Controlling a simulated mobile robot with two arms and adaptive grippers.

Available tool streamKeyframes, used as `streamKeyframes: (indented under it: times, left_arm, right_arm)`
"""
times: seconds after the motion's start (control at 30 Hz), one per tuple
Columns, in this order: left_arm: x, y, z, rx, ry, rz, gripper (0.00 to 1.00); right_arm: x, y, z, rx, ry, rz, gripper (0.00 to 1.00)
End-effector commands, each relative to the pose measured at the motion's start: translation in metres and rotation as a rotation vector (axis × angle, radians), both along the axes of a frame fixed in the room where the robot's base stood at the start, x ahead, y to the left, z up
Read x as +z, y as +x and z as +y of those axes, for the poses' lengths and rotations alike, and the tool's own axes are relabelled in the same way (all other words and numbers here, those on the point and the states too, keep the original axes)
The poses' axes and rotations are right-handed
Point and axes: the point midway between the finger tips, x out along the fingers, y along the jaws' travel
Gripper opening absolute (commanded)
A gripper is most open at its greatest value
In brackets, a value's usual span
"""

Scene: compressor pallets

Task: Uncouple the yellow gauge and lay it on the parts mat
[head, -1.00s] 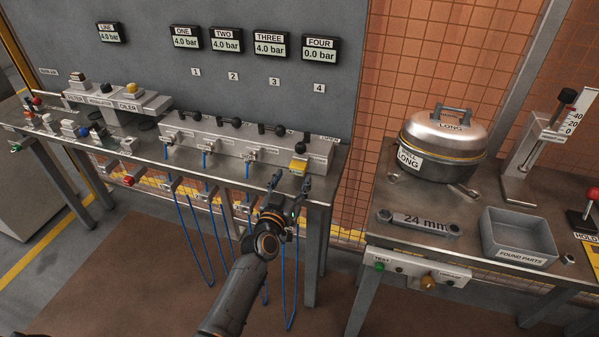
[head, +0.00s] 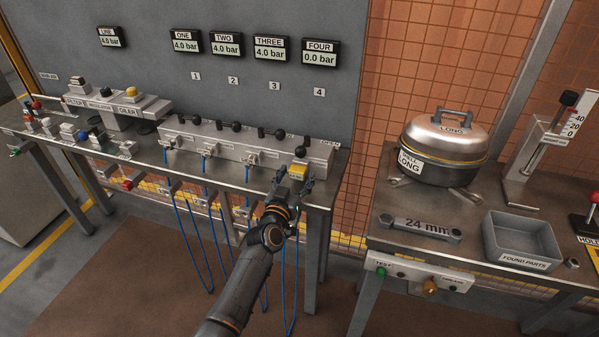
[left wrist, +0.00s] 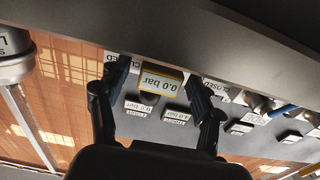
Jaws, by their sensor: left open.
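The yellow gauge (head: 298,171) is a small yellow-edged block at the right end of the grey manifold (head: 230,144), below panel number 4. In the left wrist view the gauge (left wrist: 161,82) faces me and reads 0.0 bar. My left gripper (head: 295,187) is open at the gauge, with one finger on each side of it. In the left wrist view a gap seems to show between the gauge and each finger; contact is not clear. The gauge's coupling is hidden. I cannot make out a parts mat. My right gripper is not in view.
Display FOUR (head: 319,52) reads 0.0 bar; the other displays read 4.0 bar. Black-knobbed levers stand along the manifold, and blue hoses (head: 188,240) hang below. The right bench holds a lidded pot (head: 443,150), a 24 mm wrench (head: 420,228) and a grey bin (head: 520,262).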

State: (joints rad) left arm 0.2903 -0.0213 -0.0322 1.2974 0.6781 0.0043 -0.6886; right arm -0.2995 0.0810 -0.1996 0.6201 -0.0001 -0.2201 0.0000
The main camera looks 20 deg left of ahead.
Motion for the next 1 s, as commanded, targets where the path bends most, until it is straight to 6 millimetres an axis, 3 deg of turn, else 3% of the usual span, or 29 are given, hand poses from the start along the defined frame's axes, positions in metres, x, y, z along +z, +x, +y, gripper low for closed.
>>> streamKeyframes:
  times: [0.9, 1.0]
  left_arm:
    - [0.0000, -0.0001, 0.0001, 0.000, 0.001, 0.000, 0.66]
    - [0.0000, -0.0001, 0.0001, 0.000, 0.001, 0.000, 0.46]
  right_arm:
    - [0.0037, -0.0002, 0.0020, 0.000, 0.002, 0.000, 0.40]
    - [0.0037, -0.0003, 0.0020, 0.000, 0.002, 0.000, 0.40]
